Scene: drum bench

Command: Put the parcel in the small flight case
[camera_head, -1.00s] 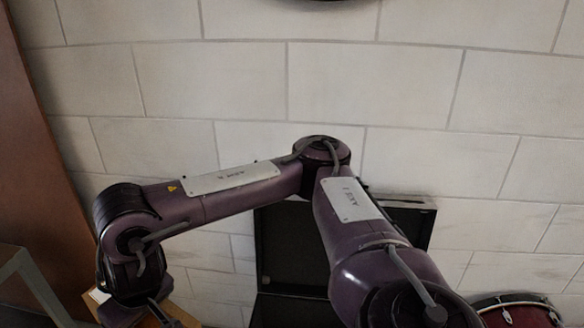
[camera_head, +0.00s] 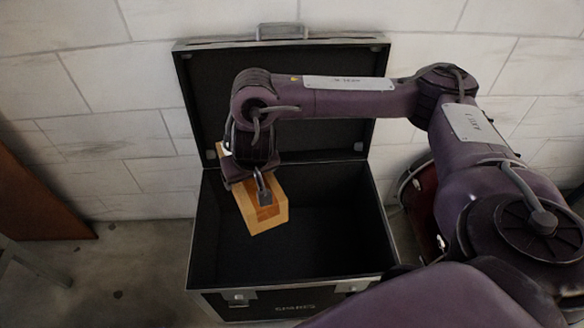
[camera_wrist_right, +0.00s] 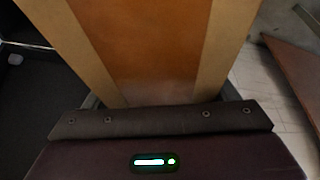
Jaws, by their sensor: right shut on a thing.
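The parcel (camera_head: 262,220), tan with a brown band, hangs tilted in my right gripper (camera_head: 252,188) over the left part of the flight case's opening. The black flight case (camera_head: 292,296) stands on the floor with its lid up and leaning towards the wall. The right gripper is shut on the parcel; the parcel also fills the middle of the right wrist view (camera_wrist_right: 160,45). I cannot tell exactly how far the parcel's lower end is above the case floor. The case's dark inside looks otherwise empty. My left gripper is not in view.
A white block wall (camera_head: 90,60) stands behind the case. A red drum (camera_head: 420,205) is right of the case, partly hidden by my right arm. A brown panel (camera_head: 35,200) is at the left. Bare floor (camera_head: 130,260) lies left of the case.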

